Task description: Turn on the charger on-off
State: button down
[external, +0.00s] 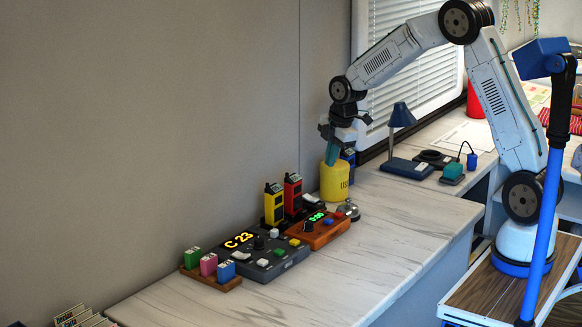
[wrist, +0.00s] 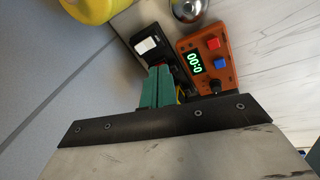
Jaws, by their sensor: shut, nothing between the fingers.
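A small black box with a white rocker switch (wrist: 147,45) lies beside the orange timer in the wrist view. A dark box (external: 315,201) that looks like the same one shows behind the timer in the external view. I cannot read a label on it or tell the rocker's position. My gripper (external: 331,156) is shut and empty, pointing down above the yellow bin in the external view. Its teal fingers (wrist: 157,87) show together in the wrist view, with the switch box beyond their tips.
The orange timer (external: 318,232) has a lit green display and coloured buttons. A silver bell (external: 348,210) and yellow bin (external: 334,182) stand close by. Yellow (external: 274,206) and red (external: 292,196) handsets stand upright behind a dark console (external: 264,257). The counter's front is clear.

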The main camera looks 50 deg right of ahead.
aim_at(306, 196)
jog(key=w+r+n, duration=0.1)
jog(key=w+r+n+t, duration=0.1)
jog(key=w+n, duration=0.1)
jog(key=shift+d+n, duration=0.15)
jog(key=shift+n, duration=0.15)
jog(key=shift+s, duration=0.1)
jog(key=x, duration=1.4)
jog(key=shift+d, duration=0.1)
jog(key=shift+w+f, duration=0.25)
jog(key=shift+f, duration=0.05)
jog(key=shift+s, duration=0.2)
